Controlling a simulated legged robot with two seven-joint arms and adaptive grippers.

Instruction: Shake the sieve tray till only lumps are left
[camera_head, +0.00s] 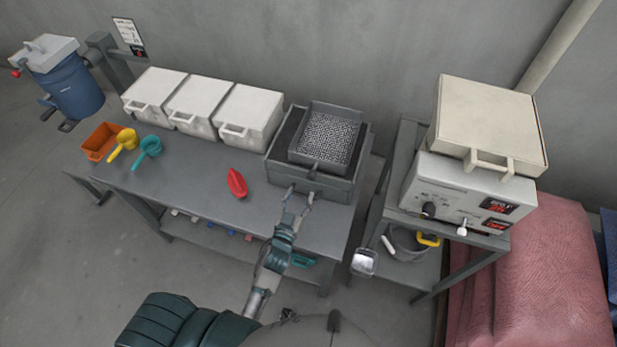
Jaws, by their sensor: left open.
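The sieve tray (348,109) is a dark grey square tray with a perforated bottom. It rests on top of a grey box (326,187) at the right end of the workbench, with a small handle on its near side. I cannot make out any powder or lumps on the mesh at this size. My left gripper (300,194) is open, its two fingers pointing away from me at the near side of the grey box, below the tray's handle. It holds nothing. I cannot tell whether its tips touch the box. My right gripper is not in view.
The workbench (195,180) also bears three white lidded boxes (200,97), an orange bin (101,142), yellow (123,140) and teal scoops (147,152), and a red scoop (237,183). A control unit (460,190) stands on the right stand. The bench's front middle is mostly clear.

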